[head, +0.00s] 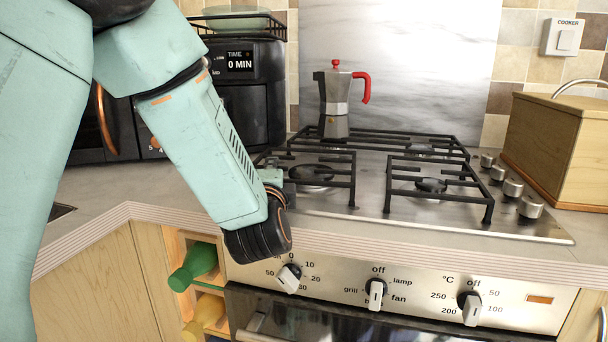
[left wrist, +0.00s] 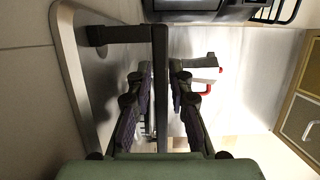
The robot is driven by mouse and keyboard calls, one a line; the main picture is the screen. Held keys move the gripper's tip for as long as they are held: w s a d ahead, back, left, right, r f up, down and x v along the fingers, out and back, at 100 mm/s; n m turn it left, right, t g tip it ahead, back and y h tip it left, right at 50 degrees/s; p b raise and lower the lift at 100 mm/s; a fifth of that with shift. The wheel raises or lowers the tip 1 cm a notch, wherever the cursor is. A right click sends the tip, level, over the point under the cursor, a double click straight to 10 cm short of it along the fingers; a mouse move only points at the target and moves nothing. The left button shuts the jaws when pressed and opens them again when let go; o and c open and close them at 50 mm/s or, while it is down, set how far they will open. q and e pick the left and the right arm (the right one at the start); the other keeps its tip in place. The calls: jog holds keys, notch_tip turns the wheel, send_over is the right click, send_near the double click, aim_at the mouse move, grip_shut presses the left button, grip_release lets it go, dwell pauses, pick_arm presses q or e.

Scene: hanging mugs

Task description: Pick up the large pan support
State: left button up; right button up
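Black pan supports stand on the steel hob. The front-left pan support (head: 353,180) is partly hidden behind my left arm. Another pan support (head: 440,180) lies at the front right, and one lies at the back under a moka pot. In the left wrist view a black pan support bar (left wrist: 160,70) runs between the fingers of my left gripper (left wrist: 160,85). In the head view the left fingers are mostly hidden behind my wrist. My right gripper is not in view.
The moka pot (head: 338,95) with a red handle stands at the back; it also shows in the left wrist view (left wrist: 200,78). A wooden bread box (head: 560,150) is right of the hob. A black appliance (head: 250,90) is behind my left arm. Knobs (head: 512,188) line the hob's right side.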

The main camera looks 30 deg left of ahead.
pick_arm(q)
jog(key=shift+s+d+r, duration=0.1)
grip_shut()
dwell(0.6)
